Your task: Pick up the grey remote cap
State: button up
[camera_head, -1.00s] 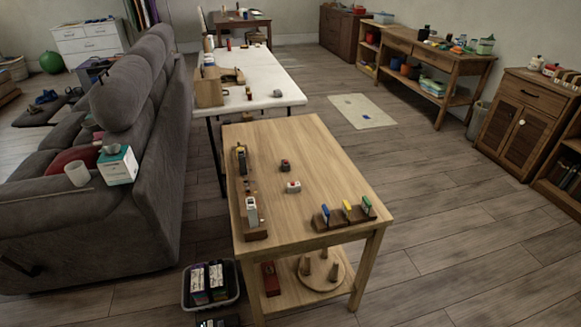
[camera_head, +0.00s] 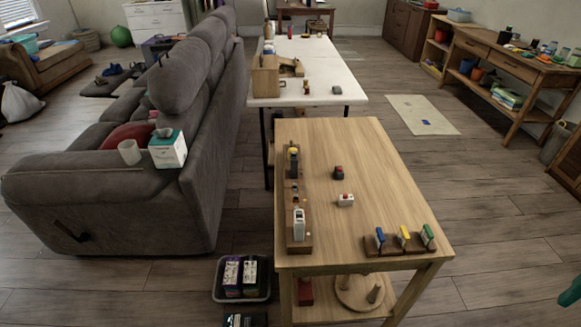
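I cannot make out for sure which small item is the grey remote cap. A small light grey-white piece with a red spot (camera_head: 345,200) lies on the wooden table (camera_head: 385,165). A dark piece with a red top (camera_head: 338,173) lies just behind it. A grey-white upright device (camera_head: 299,225) stands on a narrow wooden base along the table's left edge, with a yellow-and-black item (camera_head: 293,160) at the base's far end.
A wooden rack (camera_head: 390,248) with blue, yellow and green-handled pieces stands at the table's near right. A grey sofa (camera_head: 215,150) is to the left, and a black bin (camera_head: 263,283) is on the floor. Open floor lies to the table's right.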

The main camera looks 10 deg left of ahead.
aim_at(339, 176)
jog(key=u, duration=0.35)
jog(key=i, duration=0.85)
jog(key=u, duration=0.2)
